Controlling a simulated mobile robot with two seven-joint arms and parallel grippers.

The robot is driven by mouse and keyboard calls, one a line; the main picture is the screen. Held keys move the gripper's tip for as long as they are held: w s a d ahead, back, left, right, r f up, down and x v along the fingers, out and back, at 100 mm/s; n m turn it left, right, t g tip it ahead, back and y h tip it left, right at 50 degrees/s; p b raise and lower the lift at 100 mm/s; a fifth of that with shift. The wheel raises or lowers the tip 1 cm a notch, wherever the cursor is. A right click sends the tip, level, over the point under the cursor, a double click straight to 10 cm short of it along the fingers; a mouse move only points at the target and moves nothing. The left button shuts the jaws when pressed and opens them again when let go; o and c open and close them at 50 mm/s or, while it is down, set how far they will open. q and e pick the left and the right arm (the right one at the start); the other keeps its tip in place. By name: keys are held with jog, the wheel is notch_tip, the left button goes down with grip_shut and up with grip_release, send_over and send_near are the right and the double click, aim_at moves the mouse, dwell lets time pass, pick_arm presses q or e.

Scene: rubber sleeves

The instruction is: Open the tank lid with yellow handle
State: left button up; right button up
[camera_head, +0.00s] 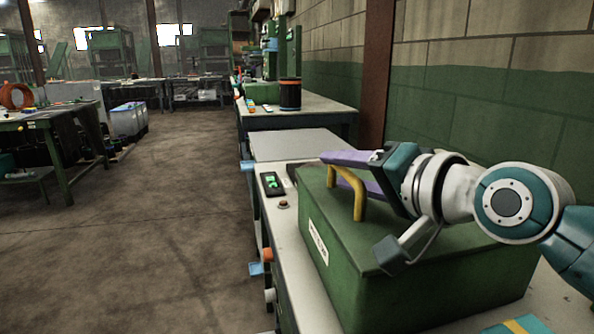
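The green tank (375,290) stands on the bench at the lower right, with its green lid (335,205) lying flat on top. The yellow handle (359,200) is an arched bar near the lid's far left part. My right gripper (338,166) comes in from the right, with its purple fingers at the handle. One finger is above the bar and the other is partly hidden behind it. The fingers look apart; contact with the handle cannot be told. My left gripper is out of view.
The light bench top (283,232) carries a black device with a green display (272,184) and a red button (283,204). A block and brick wall (480,110) runs close along the right. Another bench with a dark spool (290,95) stands beyond. The floor at left is open.

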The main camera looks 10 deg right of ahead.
grip_shut()
dwell(1.3)
